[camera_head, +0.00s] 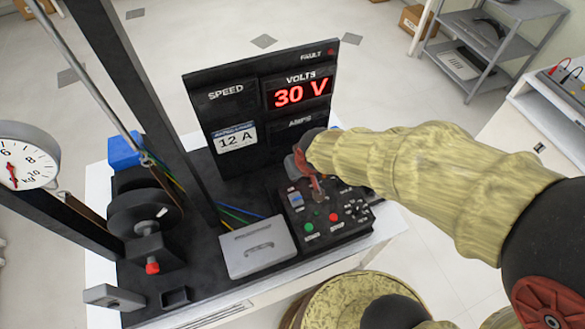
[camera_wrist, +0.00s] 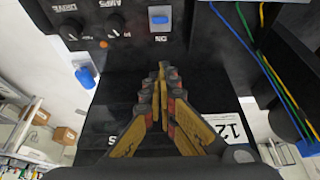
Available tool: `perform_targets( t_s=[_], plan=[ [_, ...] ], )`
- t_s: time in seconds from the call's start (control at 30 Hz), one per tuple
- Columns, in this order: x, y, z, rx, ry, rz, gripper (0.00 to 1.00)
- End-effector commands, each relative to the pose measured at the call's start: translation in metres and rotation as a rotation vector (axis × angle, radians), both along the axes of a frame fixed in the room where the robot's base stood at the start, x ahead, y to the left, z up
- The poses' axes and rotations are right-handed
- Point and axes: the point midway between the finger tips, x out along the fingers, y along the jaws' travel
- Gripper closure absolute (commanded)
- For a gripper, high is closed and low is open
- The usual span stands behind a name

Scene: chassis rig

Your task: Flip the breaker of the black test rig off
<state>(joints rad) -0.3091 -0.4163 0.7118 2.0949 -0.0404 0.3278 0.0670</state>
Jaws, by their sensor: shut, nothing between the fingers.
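The black test rig (camera_head: 225,170) stands on a white bench, with an upright panel and a low control box (camera_head: 335,225) in front of it. A blue rocker switch (camera_head: 295,198) sits at the control box's upper left. In the wrist view the blue rocker (camera_wrist: 159,19) has a white surround and an "ON" label beside it. I cannot tell which way it is tipped. My gripper (camera_head: 317,193) is over the back part of the box; in the wrist view its fingers (camera_wrist: 163,72) are shut and empty, apart from the rocker in the picture.
The panel's display (camera_head: 299,93) reads 30 V. A green button (camera_head: 309,227) and a red button (camera_head: 333,217) are on the box. A grey lidded box (camera_head: 258,247) stands left of it. A black column (camera_head: 150,115) and a dial gauge (camera_head: 25,160) stand further left.

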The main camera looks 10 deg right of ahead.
Motion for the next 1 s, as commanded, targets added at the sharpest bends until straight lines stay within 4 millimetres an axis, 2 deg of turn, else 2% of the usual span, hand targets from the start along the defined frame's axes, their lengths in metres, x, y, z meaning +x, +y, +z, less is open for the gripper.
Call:
perform_targets(
  t_s=[0.03,0.1,0.3,1.0],
  plan=[
    [-0.005,-0.001,0.01,0.001,-0.005,0.0,1.0],
    [-0.012,-0.003,0.017,0.001,-0.004,0.0,1.0],
    [-0.024,-0.007,0.027,0.001,-0.002,0.0,1.0],
    [-0.029,-0.008,0.027,-0.007,0.013,0.004,1.0]
  ],
)
